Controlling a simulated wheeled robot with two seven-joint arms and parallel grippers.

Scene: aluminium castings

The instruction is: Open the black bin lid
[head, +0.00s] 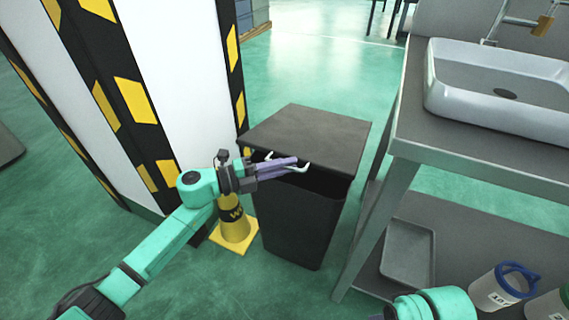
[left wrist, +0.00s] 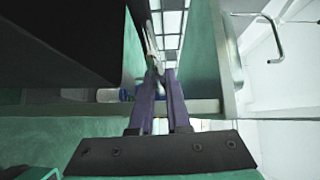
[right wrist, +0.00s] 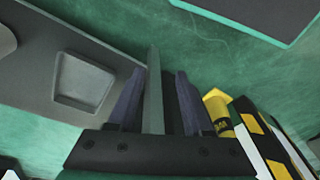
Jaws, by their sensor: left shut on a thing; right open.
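The black bin (head: 300,225) stands on the green floor between the striped pillar and the sink bench. Its dark grey lid (head: 312,133) is tilted up a little at the front, with a dark gap between its front edge and the bin. My left gripper (head: 292,166) is at the lid's front edge, its purple fingers shut on the white lid handle (head: 304,168). The fingers hide the handle's middle. The left wrist view shows these fingers (left wrist: 160,80) close together. My right gripper (right wrist: 158,75) is open in the right wrist view, with a grey bench leg showing between its fingers.
The black-and-yellow striped pillar (head: 170,60) is behind my left arm. The sink bench (head: 425,135) is close on the right, with a grey tray (head: 408,255) and a blue-rimmed container (head: 495,290) on its lower shelf.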

